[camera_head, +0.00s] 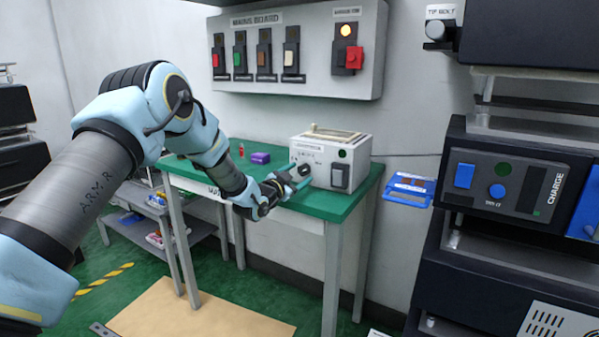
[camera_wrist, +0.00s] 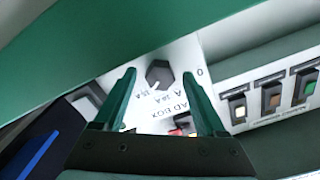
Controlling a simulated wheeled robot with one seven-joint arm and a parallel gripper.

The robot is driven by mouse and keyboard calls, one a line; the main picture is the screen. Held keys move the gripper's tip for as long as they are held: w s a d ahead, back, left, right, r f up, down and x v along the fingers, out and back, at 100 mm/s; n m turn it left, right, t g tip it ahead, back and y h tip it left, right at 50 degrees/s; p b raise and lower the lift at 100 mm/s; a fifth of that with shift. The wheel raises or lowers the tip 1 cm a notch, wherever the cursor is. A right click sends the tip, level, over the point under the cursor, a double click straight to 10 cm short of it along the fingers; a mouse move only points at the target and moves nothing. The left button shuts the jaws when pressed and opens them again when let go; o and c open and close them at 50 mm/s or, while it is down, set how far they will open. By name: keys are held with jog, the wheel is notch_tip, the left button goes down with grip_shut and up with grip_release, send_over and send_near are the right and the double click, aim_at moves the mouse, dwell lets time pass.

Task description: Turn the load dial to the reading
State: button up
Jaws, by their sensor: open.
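The load box (camera_head: 337,150) is a pale box on the green-topped table (camera_head: 330,205). Its dial (camera_wrist: 160,74) is a dark faceted knob on the pale front panel, with a small white mark at its lower-left edge in the wrist view. My gripper (camera_head: 297,177) is at the left part of the box's front. In the wrist view my gripper (camera_wrist: 159,76) is open, with one green finger on each side of the dial. Visible gaps separate the fingers from the dial; I cannot tell the depth between them.
A large dark switch (camera_head: 340,176) is on the box's front, right of my gripper. A purple block (camera_head: 260,158) and a small red item (camera_head: 241,150) are on the table's left. The mains board (camera_head: 297,50) hangs above. A charge unit (camera_head: 505,185) stands at right.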

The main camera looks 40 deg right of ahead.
jog(key=shift+w+d, duration=0.15)
jog(key=shift+d, duration=0.25)
grip_shut()
dwell(0.4)
